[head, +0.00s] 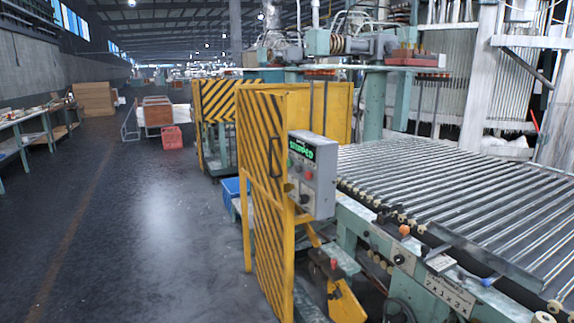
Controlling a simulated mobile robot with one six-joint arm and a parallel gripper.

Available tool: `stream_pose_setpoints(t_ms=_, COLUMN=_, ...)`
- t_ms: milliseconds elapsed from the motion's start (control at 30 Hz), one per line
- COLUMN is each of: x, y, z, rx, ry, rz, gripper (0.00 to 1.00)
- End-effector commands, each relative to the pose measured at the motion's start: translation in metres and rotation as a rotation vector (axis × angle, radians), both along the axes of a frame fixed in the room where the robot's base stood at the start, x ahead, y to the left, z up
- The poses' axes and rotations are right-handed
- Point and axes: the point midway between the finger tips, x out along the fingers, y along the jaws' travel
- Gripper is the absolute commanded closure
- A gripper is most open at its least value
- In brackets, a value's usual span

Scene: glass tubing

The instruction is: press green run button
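A grey control box (312,178) is mounted on the edge of a yellow and black striped guard panel (262,160), right of the picture's middle. Its display (301,148) reads "STOPPED" in green letters. Below the display are several small buttons and knobs. A small greenish button (290,163) seems to sit at the upper left of the box face, and a reddish one (309,175) lies to its right. They are too small to tell their colours and labels surely. My gripper is not in view.
A roller conveyor (450,195) with a side frame and knobs stands right of the box. Open grey floor (150,220) lies to the left. A workbench (35,135) runs along the left wall. A red crate (171,138) and a blue bin (233,188) stand on the floor.

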Motion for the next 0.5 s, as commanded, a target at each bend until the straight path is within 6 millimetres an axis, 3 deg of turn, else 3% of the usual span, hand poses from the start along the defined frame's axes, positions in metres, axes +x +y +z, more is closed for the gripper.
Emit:
stream_pose_setpoints(t_ms=33, x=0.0, y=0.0, z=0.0, rx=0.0, ry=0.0, rz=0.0, gripper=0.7)
stream_pose_setpoints(t_ms=200, x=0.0, y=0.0, z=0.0, rx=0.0, ry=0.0, rz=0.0, gripper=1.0)
stream_pose_setpoints(t_ms=500, x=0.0, y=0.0, z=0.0, rx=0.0, ry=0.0, rz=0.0, gripper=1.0)
